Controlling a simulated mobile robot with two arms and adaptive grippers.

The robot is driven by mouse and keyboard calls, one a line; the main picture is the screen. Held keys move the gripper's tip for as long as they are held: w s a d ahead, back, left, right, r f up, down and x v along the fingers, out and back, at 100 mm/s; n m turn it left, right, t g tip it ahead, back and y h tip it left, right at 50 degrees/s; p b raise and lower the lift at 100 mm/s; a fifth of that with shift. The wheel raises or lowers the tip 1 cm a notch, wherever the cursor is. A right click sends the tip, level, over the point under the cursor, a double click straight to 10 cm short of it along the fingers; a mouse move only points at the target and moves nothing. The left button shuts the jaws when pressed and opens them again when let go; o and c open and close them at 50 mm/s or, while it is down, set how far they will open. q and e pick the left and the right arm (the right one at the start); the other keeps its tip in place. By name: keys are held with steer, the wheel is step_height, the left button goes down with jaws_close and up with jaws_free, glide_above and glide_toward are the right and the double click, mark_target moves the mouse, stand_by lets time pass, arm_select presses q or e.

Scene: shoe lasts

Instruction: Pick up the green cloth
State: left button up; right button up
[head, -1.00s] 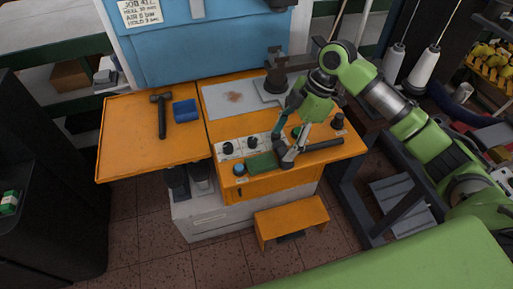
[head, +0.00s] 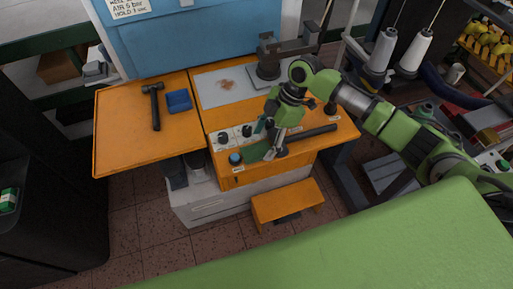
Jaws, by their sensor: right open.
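The green cloth (head: 254,152) lies on the front edge of the orange workbench top, to the right of a round blue-topped knob. My right gripper (head: 273,152) is open and points down at the right end of the cloth, covering part of it. I cannot tell whether the fingers touch the cloth. My left gripper is not in view.
Black knobs (head: 223,138) stand behind the cloth, and a dark bar (head: 312,132) lies to the right. A hammer (head: 154,106) and a blue tray (head: 179,101) lie on the left orange panel (head: 125,140). A dark clamp-like fixture (head: 268,62) stands behind.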

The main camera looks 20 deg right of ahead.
steer(key=shift+x, duration=1.1)
steer(key=shift+a+f, duration=0.1)
steer(key=shift+f, duration=0.1)
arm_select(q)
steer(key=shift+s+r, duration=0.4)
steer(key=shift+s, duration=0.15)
arm_select(e)
steer(key=c, duration=1.2)
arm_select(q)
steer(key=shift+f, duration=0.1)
arm_select(e)
steer(key=shift+r, duration=0.1)
steer(key=shift+r+b, duration=0.4)
steer(key=shift+r, duration=0.15)
arm_select(q)
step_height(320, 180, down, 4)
steer(key=b, duration=0.3)
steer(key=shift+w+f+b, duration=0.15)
steer(key=shift+b, duration=0.15)
arm_select(e)
steer(key=s+a+r, duration=0.1)
steer(key=s+r, duration=0.3)
steer(key=s+a+r, duration=0.1)
steer(key=s+r, duration=0.2)
steer(key=s, duration=0.2)
steer(key=s+a+r, duration=0.1)
steer(key=s+r, duration=0.3)
steer(key=shift+s+a+r, duration=0.15)
steer(key=shift+s+r, duration=0.15)
steer(key=shift+r, duration=0.05)
